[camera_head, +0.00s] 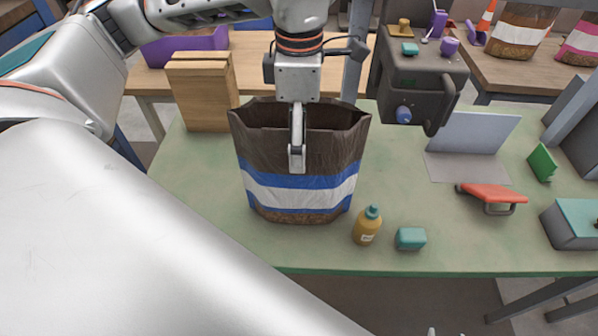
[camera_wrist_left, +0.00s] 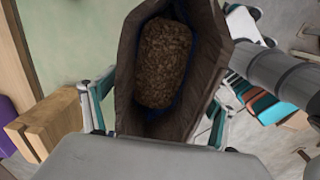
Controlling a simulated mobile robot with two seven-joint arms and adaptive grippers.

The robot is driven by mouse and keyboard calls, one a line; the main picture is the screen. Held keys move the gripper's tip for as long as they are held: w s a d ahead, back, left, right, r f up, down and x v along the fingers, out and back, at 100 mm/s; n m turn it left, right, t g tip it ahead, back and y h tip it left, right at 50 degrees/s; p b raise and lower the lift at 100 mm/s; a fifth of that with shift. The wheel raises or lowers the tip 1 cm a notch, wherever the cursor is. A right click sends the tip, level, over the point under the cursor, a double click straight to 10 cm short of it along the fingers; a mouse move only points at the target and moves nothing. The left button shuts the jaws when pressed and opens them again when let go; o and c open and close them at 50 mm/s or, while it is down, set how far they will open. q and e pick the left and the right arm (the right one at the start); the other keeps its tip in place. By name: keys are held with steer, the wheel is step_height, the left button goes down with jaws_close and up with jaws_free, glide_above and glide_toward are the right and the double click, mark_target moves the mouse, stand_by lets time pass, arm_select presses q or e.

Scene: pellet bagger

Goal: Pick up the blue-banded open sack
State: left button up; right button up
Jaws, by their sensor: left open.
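The open sack (camera_head: 300,195) stands upright on the green table, brown with blue and white bands. Its mouth faces up. In the left wrist view the sack (camera_wrist_left: 125,95) shows brown pellets (camera_wrist_left: 163,65) inside. My right gripper is not in view.
A wooden block (camera_head: 203,95) stands behind the sack on the left. A yellow bottle (camera_head: 366,228) and a teal box (camera_head: 410,238) are close at its front right. A dark machine (camera_head: 415,85) is behind right. A red-handled tool (camera_head: 493,193) lies farther right on the green table (camera_head: 195,195).

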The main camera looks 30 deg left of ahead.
arm_select(q)
steer(key=shift+f, duration=0.55)
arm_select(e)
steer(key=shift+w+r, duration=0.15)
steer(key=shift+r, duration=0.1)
arm_select(q)
steer(key=c, duration=1.6)
steer(key=shift+c, duration=0.9)
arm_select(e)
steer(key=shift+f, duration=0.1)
